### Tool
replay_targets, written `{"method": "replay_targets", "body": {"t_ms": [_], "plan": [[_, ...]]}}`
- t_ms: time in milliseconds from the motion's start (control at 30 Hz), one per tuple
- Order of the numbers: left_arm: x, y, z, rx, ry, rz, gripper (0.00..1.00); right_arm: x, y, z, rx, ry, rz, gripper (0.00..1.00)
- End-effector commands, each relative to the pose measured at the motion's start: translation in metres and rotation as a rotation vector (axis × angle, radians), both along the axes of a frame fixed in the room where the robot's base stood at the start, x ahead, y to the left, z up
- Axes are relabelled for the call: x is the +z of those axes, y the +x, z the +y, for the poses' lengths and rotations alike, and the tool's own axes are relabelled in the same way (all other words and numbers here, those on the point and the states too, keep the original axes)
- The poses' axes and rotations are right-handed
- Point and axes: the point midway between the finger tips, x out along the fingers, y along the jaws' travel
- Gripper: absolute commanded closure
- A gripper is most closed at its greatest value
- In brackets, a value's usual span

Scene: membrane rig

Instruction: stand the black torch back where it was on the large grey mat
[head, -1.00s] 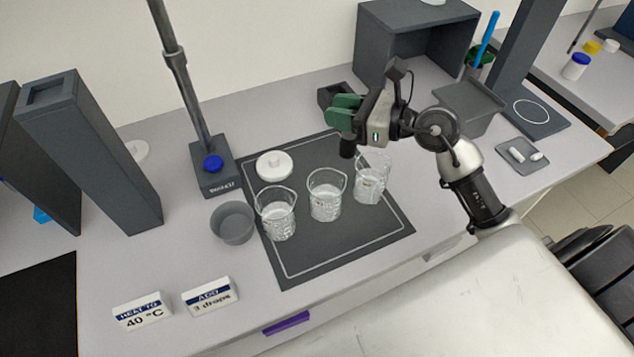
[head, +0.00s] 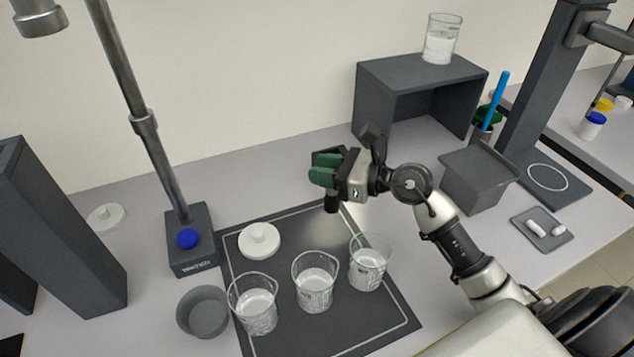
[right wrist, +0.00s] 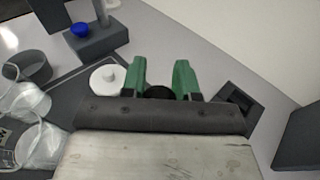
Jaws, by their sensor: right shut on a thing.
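The black torch (head: 332,201) hangs upright, lens end down, in my right gripper (head: 323,177), whose green fingers are shut on it. It is over the back right part of the large grey mat (head: 390,325); whether its lower end touches the mat I cannot tell. A pale glow lies on the mat below it. In the right wrist view the torch's dark round end (right wrist: 160,92) shows between the green fingers (right wrist: 160,80). My left gripper is not in view.
Three glass beakers (head: 315,285) stand in a row on the mat, with a white lidded dish (head: 260,241) behind them. A small dark open box (right wrist: 240,102) is close behind my gripper. A grey bowl (head: 203,312) and a stand (head: 190,245) are left.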

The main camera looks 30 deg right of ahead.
Motion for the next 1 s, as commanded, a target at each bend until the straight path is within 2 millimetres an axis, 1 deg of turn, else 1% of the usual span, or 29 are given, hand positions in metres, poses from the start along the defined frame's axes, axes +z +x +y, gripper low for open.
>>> {"method": "replay_targets", "body": {"t_ms": [33, 133, 233, 400, 500, 767, 867, 900, 967, 1000], "plan": [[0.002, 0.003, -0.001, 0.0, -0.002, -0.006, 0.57, -0.002, 0.006, 0.003, -0.001, 0.005, -0.001, 1.0], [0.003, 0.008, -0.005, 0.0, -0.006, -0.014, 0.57, -0.008, 0.013, 0.007, -0.001, 0.001, -0.002, 1.0], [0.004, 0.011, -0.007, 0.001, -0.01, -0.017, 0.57, -0.015, 0.015, 0.008, -0.001, 0.001, 0.001, 1.0], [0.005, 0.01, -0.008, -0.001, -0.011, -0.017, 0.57, -0.041, 0.014, 0.008, -0.002, 0.004, 0.003, 1.0], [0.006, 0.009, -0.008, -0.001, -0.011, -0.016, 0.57, -0.049, 0.014, 0.007, -0.002, 0.001, 0.0, 1.0], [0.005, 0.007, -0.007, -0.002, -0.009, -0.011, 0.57, -0.05, 0.014, 0.007, -0.001, -0.001, -0.001, 1.0], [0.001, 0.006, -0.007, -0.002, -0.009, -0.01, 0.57, -0.054, 0.014, 0.007, -0.001, -0.001, -0.001, 1.0], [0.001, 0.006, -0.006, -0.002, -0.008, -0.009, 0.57, -0.054, 0.014, 0.007, -0.001, -0.001, -0.001, 0.69], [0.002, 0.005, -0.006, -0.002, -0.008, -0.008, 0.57, -0.053, 0.014, 0.007, -0.001, -0.001, -0.001, 0.59], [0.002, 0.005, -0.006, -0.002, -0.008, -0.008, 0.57, -0.053, 0.014, 0.007, -0.001, -0.001, -0.001, 0.53]]}}
